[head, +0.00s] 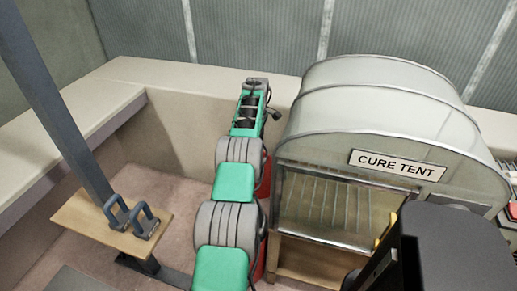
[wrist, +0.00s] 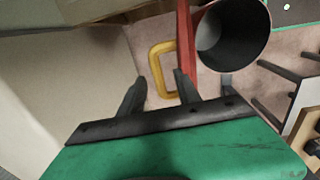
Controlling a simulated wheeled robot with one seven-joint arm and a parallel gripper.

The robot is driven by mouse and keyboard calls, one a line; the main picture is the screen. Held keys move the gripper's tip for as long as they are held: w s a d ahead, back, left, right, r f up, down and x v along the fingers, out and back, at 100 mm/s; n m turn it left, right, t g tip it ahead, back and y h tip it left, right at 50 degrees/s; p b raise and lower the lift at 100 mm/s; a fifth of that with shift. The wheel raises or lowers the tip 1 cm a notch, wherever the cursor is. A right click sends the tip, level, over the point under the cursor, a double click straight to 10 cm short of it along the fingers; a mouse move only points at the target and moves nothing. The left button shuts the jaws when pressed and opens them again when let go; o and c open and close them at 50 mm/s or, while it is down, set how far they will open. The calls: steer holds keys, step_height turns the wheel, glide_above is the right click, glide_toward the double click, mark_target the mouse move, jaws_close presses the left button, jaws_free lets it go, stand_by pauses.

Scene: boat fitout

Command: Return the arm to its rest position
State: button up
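My arm, green with grey ribbed joints, stretches up the middle of the head view, left of the cure tent. Its far end reaches up near the pale ledge; the fingers cannot be made out there. In the wrist view my gripper (wrist: 163,75) shows dark fingers standing apart beyond a black bar and green housing. I see nothing held between them. A yellow handle (wrist: 157,72) and a red upright part (wrist: 185,35) show beyond the fingers, with a dark open cylinder (wrist: 232,40) to their right. Whether the fingers touch any of these I cannot tell.
The cure tent (head: 375,95) stands close on the arm's right. A pale ledge (head: 180,75) runs along the back and left. A wooden board (head: 85,218) with blue-grey clamp-like loops (head: 133,217) sits at the left beside a dark post (head: 55,100). Carpeted floor is open between.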

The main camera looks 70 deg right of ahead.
steer(key=shift+r, duration=1.1)
